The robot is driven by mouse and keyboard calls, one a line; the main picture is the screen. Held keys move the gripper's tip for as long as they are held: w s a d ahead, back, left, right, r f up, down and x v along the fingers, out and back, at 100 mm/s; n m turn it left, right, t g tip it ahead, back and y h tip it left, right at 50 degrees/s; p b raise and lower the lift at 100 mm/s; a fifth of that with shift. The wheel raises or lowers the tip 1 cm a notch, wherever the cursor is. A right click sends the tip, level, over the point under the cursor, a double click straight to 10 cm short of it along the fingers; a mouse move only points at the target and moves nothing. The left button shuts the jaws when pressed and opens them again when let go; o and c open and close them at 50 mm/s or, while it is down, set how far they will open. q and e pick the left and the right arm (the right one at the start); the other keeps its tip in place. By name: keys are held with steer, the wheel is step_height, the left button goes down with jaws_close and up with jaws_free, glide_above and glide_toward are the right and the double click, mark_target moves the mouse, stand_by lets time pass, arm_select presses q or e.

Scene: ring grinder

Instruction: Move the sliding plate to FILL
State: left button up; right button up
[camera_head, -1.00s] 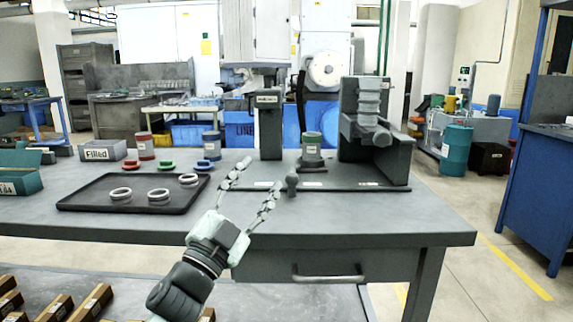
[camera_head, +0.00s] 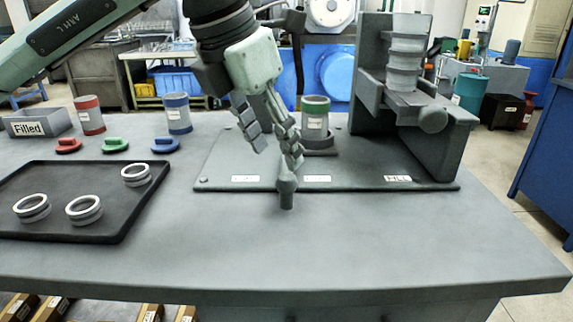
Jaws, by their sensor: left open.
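A grey base plate (camera_head: 222,182) with three white labels lies on the table. The right label (camera_head: 398,178) appears to read FILL. A grey knob (camera_head: 287,190) stands upright at the plate's front edge, near the middle. The sliding plate's own outline is hard to tell. My left gripper (camera_head: 275,160) points down, open, just above the knob; one fingertip is close to the knob's top, and contact cannot be told. My right gripper is out of view.
The grinder (camera_head: 405,60) stands at the plate's right end. At left are a dark tray (camera_head: 110,228) with three rings, a Filled box (camera_head: 38,122), red (camera_head: 90,116) and blue (camera_head: 177,113) canisters and three coloured lids. The front of the table is clear.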

mark_target(286, 174)
arm_select(q)
steer(key=x, duration=0.6)
steer(key=shift+d+f, duration=0.2)
steer(key=shift+f, duration=0.05)
jaws_close()
